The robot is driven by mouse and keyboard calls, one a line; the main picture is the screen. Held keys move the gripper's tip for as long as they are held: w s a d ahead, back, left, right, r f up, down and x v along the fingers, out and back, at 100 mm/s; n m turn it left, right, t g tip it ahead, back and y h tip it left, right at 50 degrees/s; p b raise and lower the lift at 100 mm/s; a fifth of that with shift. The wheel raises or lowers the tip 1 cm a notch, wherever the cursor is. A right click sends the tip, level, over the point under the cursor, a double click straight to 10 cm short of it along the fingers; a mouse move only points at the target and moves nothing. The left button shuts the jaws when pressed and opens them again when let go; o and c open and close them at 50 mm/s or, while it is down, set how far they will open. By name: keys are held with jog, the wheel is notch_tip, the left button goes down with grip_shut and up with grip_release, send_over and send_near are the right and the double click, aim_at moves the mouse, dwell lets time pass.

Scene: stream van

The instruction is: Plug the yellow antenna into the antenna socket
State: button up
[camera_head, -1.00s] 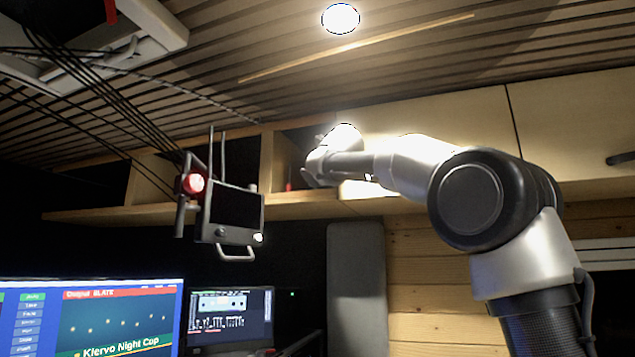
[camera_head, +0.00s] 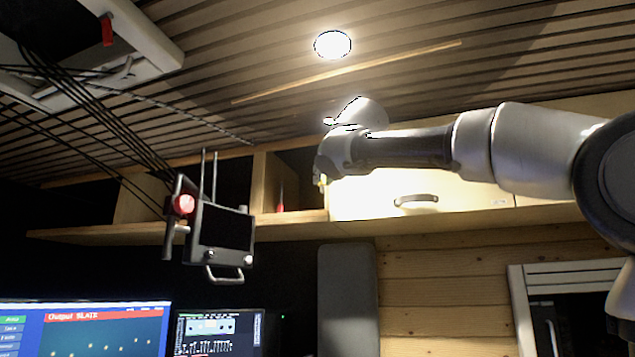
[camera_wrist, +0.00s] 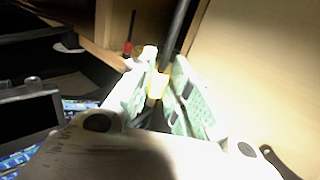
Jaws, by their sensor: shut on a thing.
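My gripper (camera_wrist: 160,82) is shut on the yellow antenna (camera_wrist: 157,86). Its yellow part sits between the pale green finger pads, and a dark rod rises from it away from the fingers. In the head view my gripper (camera_head: 324,176) is in front of the open shelf, at the left end of the cabinet doors; a small yellow spot (camera_head: 322,182) shows at its tip. I cannot make out the antenna socket in either view. A monitor unit (camera_head: 222,232) with two upright rods and a red round part hangs left of my gripper.
The open shelf (camera_head: 262,190) holds a thin red thing (camera_head: 280,193), also in the wrist view (camera_wrist: 129,46). The cabinet door (camera_head: 375,197) is close to my gripper. Cables (camera_head: 85,115) run from the ceiling panel to the monitor unit. Lit screens (camera_head: 85,328) stand below.

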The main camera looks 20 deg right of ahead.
jog(key=w+a+r+n+y, duration=0.1)
jog(key=w+a+y, duration=0.1)
jog(key=a, duration=0.7)
jog(key=w+a+r+n+y, duration=0.1)
jog(key=w+a+n+y, duration=0.1)
jog(key=a, duration=0.7)
jog(key=shift+a+n+g+y, duration=0.3)
jog(key=shift+g+y, duration=0.1)
jog(key=shift+y, duration=0.4)
jog(key=shift+d, duration=0.1)
jog(key=shift+f, duration=2.4)
jog(key=shift+f, duration=0.6)
jog(key=shift+f, duration=0.25)
